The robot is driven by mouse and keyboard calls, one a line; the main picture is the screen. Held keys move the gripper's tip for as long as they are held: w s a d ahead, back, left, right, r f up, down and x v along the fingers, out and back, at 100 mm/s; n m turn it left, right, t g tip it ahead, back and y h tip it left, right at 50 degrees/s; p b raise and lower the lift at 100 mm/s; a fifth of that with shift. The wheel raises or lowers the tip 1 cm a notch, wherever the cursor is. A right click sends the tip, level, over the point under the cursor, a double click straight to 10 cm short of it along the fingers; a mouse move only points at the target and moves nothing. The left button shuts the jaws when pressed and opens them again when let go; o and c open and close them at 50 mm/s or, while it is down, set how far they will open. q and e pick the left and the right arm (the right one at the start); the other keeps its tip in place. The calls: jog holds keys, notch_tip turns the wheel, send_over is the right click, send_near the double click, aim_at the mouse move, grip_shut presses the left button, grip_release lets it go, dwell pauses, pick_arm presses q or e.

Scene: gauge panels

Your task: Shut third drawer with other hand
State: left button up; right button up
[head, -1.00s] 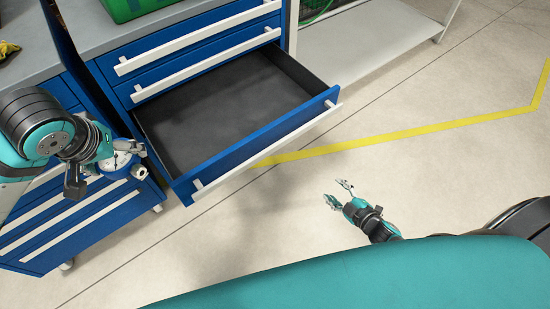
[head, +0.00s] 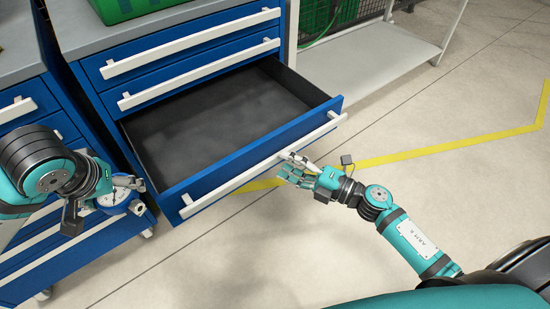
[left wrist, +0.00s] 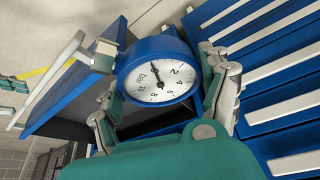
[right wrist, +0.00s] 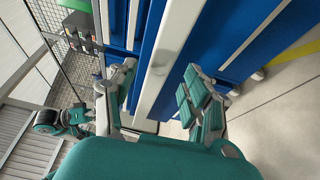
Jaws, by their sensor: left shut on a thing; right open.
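The third drawer (head: 235,170) of the blue cabinet is pulled far out, its dark inside empty and its white handle (head: 265,165) along the front. My left gripper (left wrist: 165,110) is shut on a round blue pressure gauge (left wrist: 158,82) with a white dial. In the head view the gauge (head: 113,195) is left of the drawer, partly hidden by my arm.
Two shut drawers (head: 190,60) sit above the open one. A second blue cabinet (head: 35,255) stands at the left, close to my left arm. A green crate (head: 125,8) rests on top. A grey low shelf (head: 375,60) is behind at right. The floor at right is clear.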

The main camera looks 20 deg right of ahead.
aim_at(277, 160)
jog(key=shift+x, duration=2.1)
jog(key=shift+c, duration=0.4)
grip_shut()
